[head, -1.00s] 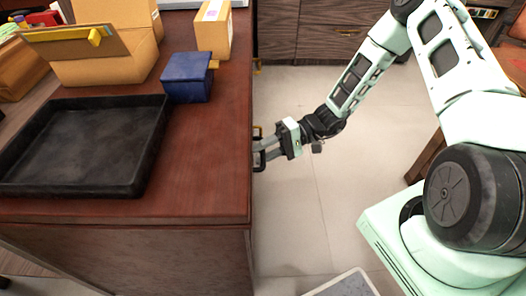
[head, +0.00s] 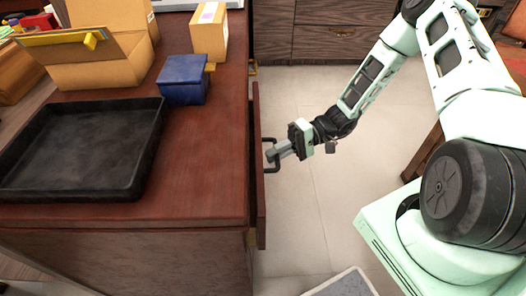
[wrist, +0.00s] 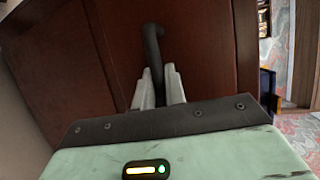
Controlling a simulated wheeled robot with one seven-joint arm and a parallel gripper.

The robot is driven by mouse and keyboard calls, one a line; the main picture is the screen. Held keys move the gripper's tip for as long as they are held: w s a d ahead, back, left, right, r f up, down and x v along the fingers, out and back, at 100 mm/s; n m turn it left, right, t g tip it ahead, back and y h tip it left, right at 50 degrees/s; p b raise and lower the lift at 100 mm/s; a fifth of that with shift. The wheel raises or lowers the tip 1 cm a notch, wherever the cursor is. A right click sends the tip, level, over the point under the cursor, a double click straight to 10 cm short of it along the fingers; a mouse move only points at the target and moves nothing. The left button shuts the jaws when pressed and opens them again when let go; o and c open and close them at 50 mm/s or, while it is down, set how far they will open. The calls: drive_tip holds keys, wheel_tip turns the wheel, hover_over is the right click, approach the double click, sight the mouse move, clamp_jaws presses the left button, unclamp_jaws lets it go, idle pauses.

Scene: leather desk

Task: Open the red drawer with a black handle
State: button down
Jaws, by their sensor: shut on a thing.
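The red-brown drawer (head: 259,190) shows at the right side of the desk in the head view, its front standing a little out from the desk. Its black handle (head: 272,157) sticks out toward my arm. My gripper (head: 275,153) is shut on the handle from the right. In the wrist view the drawer front (wrist: 110,50) fills much of the picture, and the black handle (wrist: 152,45) runs down between my two pale fingers (wrist: 158,85). The inside of the drawer is hidden from both views.
On the desk top (head: 205,150) are a black tray (head: 150,165), a blue box (head: 183,80), an open cardboard box (head: 100,70) and a small upright carton (head: 209,32). Pale floor (head: 300,220) lies clear between the desk and my base. Dark cabinets (head: 340,38) stand behind.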

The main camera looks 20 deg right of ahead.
drive_tip(key=s+d, duration=0.5)
drive_tip(key=d, duration=0.8)
drive_tip(key=s+d, duration=0.6)
drive_tip(key=d, duration=0.7)
drive_tip(key=shift+d+p, duration=0.2)
drive_tip(key=shift+p, duration=0.25)
drive_tip(key=shift+w, duration=0.1)
drive_tip(key=c, duration=1.5)
unclamp_jaws()
drive_tip(key=shift+o, duration=0.2)
drive_tip(key=d+r+b, duration=0.1)
drive_tip(key=d+r, duration=0.2)
drive_tip(key=d, duration=1.4)
drive_tip(key=shift+r, duration=0.2)
